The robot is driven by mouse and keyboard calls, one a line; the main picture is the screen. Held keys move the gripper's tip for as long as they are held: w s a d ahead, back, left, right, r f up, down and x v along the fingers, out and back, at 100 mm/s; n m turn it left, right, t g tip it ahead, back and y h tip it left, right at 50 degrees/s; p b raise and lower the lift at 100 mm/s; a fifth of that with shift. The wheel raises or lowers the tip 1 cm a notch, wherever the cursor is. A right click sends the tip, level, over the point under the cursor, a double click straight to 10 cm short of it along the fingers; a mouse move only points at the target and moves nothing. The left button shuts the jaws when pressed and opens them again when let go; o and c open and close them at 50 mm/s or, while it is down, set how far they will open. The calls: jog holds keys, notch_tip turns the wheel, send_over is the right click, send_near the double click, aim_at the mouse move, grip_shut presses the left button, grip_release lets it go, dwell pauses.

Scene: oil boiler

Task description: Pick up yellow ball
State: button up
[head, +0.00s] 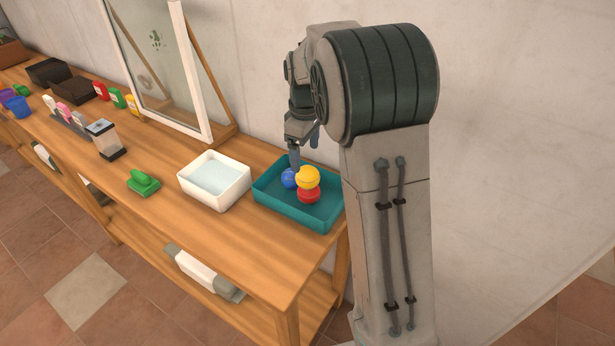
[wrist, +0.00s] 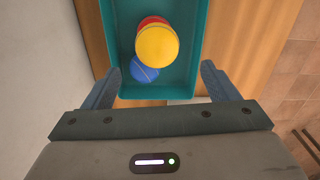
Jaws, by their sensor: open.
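The yellow ball (head: 308,177) sits on top of a red ball (head: 308,195) in the teal tray (head: 322,222) at the right end of the bench. A blue ball (head: 288,178) lies beside them on the left. In the wrist view the yellow ball (wrist: 157,45) covers most of the red ball (wrist: 150,20) and part of the blue ball (wrist: 143,72). My gripper (wrist: 160,80) is open and empty, its fingers spread wide at the tray's near end. In the head view my gripper (head: 304,155) is over the tray, partly hidden by my arm.
A white bin (head: 214,196) stands left of the tray, with a green brush-like item (head: 143,183) farther left. A white-framed glass panel (head: 165,70) stands behind on the wooden bench (head: 190,240). The wall is close behind the tray.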

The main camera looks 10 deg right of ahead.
aim_at(308, 169)
jog(key=f, duration=0.3)
jog(key=f+p, duration=0.1)
jog(key=f, duration=0.5)
jog(key=shift+d, duration=0.3)
jog(key=shift+r, duration=0.1)
jog(key=c, duration=1.3)
jog(key=shift+r, duration=0.1)
jog(key=shift+w+r, duration=0.1)
jog(key=shift+r, duration=0.45)
notch_tip(308, 169, up, 3)
jog(key=shift+r+b, duration=0.1)
jog(key=shift+b, duration=0.3)
jog(key=s+d+r, duration=0.1)
jog(key=s+r, duration=0.1)
jog(key=s, duration=0.1)
jog(key=s+d+r+b, duration=0.1)
jog(key=s+r, duration=0.1)
jog(key=s, duration=0.2)
jog(key=s+d+r+b, duration=0.1)
jog(key=s+r, duration=0.1)
jog(key=s, duration=0.2)
jog(key=shift+s+r, duration=0.25)
jog(key=shift+a, duration=0.1)
